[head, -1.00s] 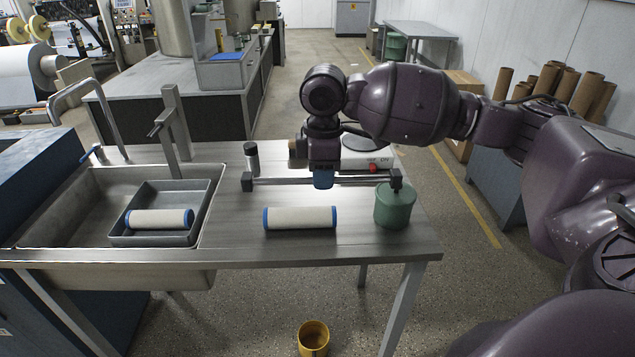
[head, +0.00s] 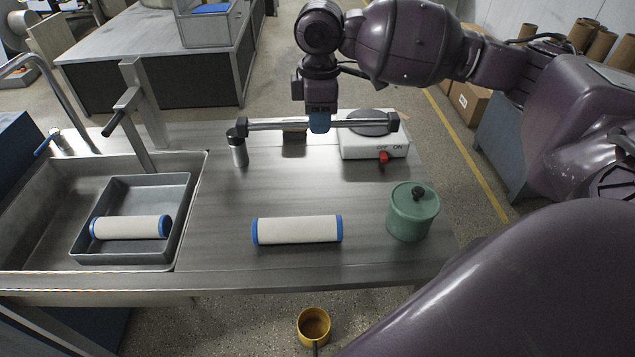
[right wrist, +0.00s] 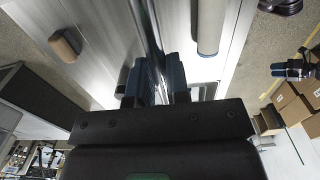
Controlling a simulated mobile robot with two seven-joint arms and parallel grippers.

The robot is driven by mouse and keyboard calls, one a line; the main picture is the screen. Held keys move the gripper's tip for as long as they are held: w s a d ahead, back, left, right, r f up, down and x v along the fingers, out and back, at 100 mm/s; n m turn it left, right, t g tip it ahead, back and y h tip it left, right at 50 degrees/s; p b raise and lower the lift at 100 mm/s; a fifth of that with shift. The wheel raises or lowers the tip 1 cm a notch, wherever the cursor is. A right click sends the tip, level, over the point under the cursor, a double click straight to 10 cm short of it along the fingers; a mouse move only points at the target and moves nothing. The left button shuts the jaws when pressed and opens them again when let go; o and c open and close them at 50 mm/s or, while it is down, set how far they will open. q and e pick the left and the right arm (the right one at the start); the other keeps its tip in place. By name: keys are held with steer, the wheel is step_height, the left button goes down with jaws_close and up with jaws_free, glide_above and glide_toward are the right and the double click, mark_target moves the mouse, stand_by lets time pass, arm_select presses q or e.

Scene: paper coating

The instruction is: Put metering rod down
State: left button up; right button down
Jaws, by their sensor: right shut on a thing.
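The metering rod (head: 275,124) is a thin metal bar with a black block at each end. It lies crosswise in my right gripper (head: 320,124), which is shut on its middle. In the head view the rod spans from the dark cylinder to the hot plate at the table's back; its exact height above the table is hard to tell. The right wrist view shows the bar (right wrist: 146,25) running between the blue-grey fingers (right wrist: 152,82). My left gripper is not in view.
A white roller with blue ends (head: 297,230) lies on the table (head: 215,240). A green lidded pot (head: 412,215), a hot plate (head: 365,148) and a dark cylinder (head: 238,150) stand near. Left, a sink holds a grey tray (head: 95,245) with another roller (head: 130,227). The middle is clear.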

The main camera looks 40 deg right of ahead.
steer(key=shift+w+f, duration=0.1)
steer(key=shift+f, duration=0.15)
steer(key=b, duration=0.2)
glide_above(319, 201)
step_height(319, 201, down, 13)
steer(key=shift+r, duration=0.1)
steer(key=shift+f, duration=0.7)
steer(key=shift+f+b, duration=0.5)
steer(key=shift+f, duration=2.15)
steer(key=c, duration=1.1)
jaws_free()
steer(key=shift+f, duration=0.1)
